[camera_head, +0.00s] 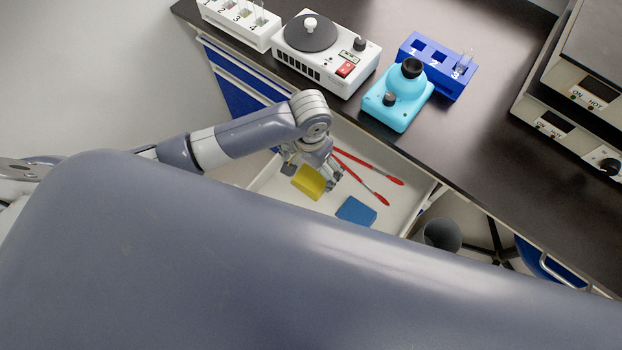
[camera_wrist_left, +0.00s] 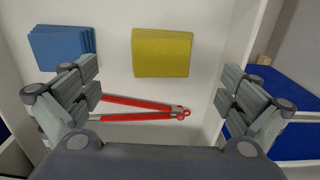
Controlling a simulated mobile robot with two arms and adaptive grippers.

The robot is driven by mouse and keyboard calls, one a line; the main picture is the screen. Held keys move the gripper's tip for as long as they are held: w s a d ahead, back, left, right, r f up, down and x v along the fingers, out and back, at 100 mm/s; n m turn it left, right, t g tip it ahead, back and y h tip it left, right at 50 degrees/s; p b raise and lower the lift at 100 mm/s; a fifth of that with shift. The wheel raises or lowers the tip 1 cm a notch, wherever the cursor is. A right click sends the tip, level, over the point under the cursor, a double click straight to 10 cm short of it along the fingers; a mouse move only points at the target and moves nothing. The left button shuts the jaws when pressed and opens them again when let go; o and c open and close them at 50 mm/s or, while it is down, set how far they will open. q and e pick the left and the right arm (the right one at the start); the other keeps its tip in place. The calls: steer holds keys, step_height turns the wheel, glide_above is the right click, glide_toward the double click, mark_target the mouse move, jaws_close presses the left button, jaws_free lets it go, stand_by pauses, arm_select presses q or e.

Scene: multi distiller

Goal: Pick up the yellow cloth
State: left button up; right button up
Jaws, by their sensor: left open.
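The yellow cloth (camera_head: 309,182) is a folded block lying in an open white drawer below the counter. In the left wrist view the yellow cloth (camera_wrist_left: 162,53) is at the top middle, flat on the drawer floor. My left gripper (camera_head: 316,176) is over the drawer, overlapping the cloth's far edge in the head view. In the left wrist view my left gripper (camera_wrist_left: 162,95) has its fingers wide apart and nothing between them. The cloth is beyond the fingertips, and no contact shows. My right gripper is not in view.
A blue cloth stack (camera_head: 356,211) and red-handled tongs (camera_head: 368,178) lie in the same drawer (camera_head: 268,184). The drawer walls stand close around my gripper. On the dark counter are a white stirrer (camera_head: 325,60), a cyan device (camera_head: 398,100) and a blue rack (camera_head: 455,77).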

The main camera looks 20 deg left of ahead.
mark_target(310, 180)
arm_select(q)
step_height(310, 180, down, 8)
steer(key=shift+w+r, duration=0.15)
stand_by(0.3)
steer(key=shift+c, duration=0.2)
steer(key=c, duration=1)
